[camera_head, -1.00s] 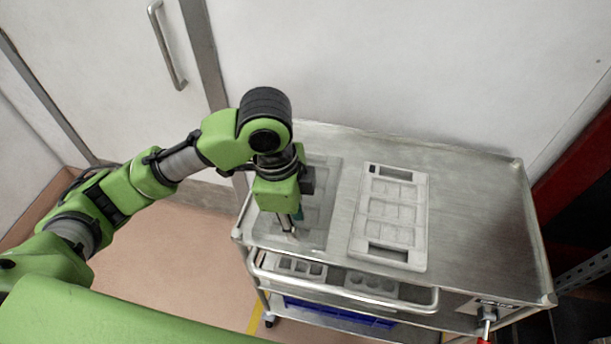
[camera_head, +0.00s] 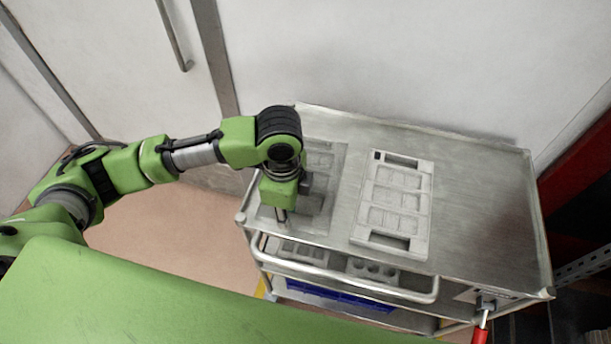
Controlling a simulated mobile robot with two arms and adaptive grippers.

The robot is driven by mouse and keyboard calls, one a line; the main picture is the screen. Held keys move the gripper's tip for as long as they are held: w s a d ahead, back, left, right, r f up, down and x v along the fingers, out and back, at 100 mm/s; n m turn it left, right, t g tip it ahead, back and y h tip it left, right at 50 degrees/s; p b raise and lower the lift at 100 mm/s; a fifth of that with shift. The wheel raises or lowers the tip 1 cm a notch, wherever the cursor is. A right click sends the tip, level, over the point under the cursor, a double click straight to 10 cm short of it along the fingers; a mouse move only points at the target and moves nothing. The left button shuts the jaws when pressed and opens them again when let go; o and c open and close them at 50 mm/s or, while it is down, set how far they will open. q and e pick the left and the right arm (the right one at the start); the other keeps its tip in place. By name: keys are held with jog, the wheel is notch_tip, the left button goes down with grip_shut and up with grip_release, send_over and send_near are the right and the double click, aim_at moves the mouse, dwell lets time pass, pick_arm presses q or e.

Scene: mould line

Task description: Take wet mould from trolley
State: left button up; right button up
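A metal trolley (camera_head: 480,200) carries two flat moulds on its top. A darker grey mould (camera_head: 325,160) lies at the left end, partly hidden by my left arm. A lighter grey mould (camera_head: 397,200) with rows of square recesses and a slot at each end lies to its right, a small gap apart. My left gripper (camera_head: 282,214) points down over the near part of the darker mould. Its fingers are small and partly hidden, so I cannot tell their opening or whether they touch the mould. My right gripper is out of view.
The trolley's push rail (camera_head: 350,283) runs along its near side. More moulds (camera_head: 372,268) lie on the shelf below, with a blue item (camera_head: 335,297) lower down. A white wall stands behind. The right part of the trolley top is clear.

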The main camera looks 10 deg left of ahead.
pick_arm(q)
jog(key=shift+f+p, duration=0.3)
jog(key=shift+f, duration=1.6)
grip_shut()
jog(key=shift+d+r, duration=0.1)
jog(key=shift+r, duration=0.05)
